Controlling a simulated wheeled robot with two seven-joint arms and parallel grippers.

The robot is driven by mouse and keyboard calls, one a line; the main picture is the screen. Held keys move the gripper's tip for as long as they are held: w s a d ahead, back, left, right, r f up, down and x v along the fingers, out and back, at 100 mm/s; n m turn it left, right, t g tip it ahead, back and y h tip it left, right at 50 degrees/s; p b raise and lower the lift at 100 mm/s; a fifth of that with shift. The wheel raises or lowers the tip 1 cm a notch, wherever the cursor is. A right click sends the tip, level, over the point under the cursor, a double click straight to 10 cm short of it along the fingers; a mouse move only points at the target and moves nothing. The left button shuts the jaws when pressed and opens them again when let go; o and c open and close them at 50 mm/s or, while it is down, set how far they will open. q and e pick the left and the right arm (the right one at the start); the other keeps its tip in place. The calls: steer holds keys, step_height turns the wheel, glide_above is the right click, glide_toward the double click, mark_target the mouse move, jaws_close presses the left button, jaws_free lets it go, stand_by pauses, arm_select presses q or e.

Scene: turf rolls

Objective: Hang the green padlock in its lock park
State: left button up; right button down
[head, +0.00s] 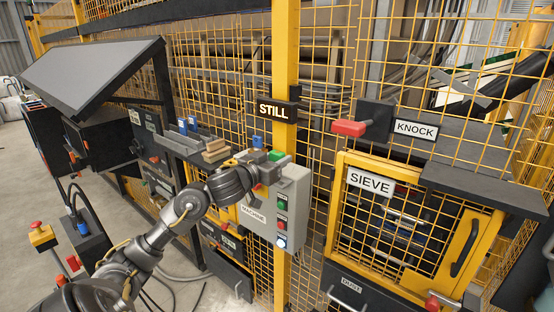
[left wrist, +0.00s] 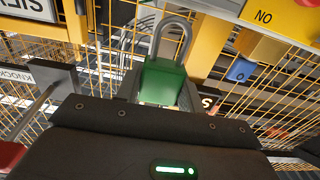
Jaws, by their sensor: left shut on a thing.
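The green padlock (left wrist: 162,82) shows in the left wrist view just beyond my gripper's dark body, upright in the picture with its grey shackle above. In the head view it is a small green shape (head: 277,156) at the tip of my left gripper (head: 262,160), above the grey machine box. My left gripper is shut on the padlock; its fingertips are mostly hidden. I cannot make out which fitting is the green padlock's lock park. My right gripper is not in view.
The grey machine box (head: 293,190) with buttons stands just right of my gripper. A yellow post (head: 285,60) carries a STILL sign (head: 274,111). A blue padlock (left wrist: 240,70) is nearby. A grey tray (head: 190,149) and wooden blocks (head: 215,152) lie left; the SIEVE door (head: 470,235) is right.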

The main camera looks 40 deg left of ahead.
arm_select(q)
steer(key=shift+p, duration=0.65)
stand_by(0.6)
steer(key=shift+f+b, duration=1.75)
steer(key=shift+f, duration=0.8)
steer(key=o, duration=1.1)
steer(key=s+b, duration=0.1)
steer(key=s, duration=1)
steer(key=shift+d, duration=0.15)
